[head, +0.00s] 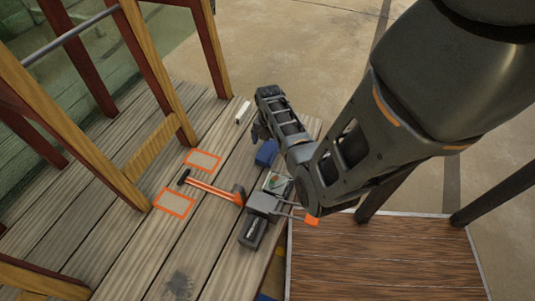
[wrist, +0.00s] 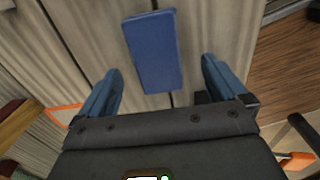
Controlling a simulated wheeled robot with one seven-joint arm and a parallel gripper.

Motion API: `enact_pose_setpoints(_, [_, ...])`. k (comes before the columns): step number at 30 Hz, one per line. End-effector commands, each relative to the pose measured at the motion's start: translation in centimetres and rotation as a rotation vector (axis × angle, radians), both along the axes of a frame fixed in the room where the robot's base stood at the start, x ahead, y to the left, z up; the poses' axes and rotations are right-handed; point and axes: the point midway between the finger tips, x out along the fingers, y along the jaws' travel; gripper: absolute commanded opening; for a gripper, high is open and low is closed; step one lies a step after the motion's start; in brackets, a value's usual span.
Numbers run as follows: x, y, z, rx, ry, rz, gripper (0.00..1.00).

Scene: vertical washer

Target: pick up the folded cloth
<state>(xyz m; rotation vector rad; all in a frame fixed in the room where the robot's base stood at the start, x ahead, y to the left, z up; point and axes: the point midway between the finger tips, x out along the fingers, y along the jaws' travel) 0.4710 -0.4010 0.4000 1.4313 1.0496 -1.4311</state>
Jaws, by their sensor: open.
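The folded cloth is a flat blue rectangle (wrist: 153,50) lying on the grey planks, seen whole or nearly so in the wrist view. In the head view the cloth (head: 266,153) is partly hidden by my arm. My gripper (wrist: 160,72) is open, with one blue-grey finger to each side of the cloth's near end in the wrist view. Nothing is between the fingers that I can see as held. The height of the fingers above the cloth is hard to tell. In the head view my gripper (head: 260,132) is beside the cloth, mostly hidden by its own body.
An orange-handled tool (head: 213,191) lies left of a grey and black device (head: 255,215). Orange-outlined squares (head: 174,203) mark the planks. A small white bar (head: 243,112) lies farther back. Wooden posts (head: 160,75) stand at left. A brown wooden surface (head: 385,262) is at right.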

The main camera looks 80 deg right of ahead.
Motion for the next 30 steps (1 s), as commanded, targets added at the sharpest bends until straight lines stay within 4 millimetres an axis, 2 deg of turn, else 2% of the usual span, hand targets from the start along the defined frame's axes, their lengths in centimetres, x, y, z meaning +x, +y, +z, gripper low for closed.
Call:
enact_pose_setpoints(4, [0.2,-0.1,-2.5,0.0,0.0,-0.002,0.99])
enact_pose_setpoints(9, [0.3,0.0,-4.4,0.001,0.001,-0.002,0.99])
enact_pose_setpoints(19, [0.3,0.0,-4.7,-0.001,-0.001,-0.001,0.98])
enact_pose_setpoints(30, [0.3,0.0,-4.7,-0.001,-0.001,-0.001,0.63])
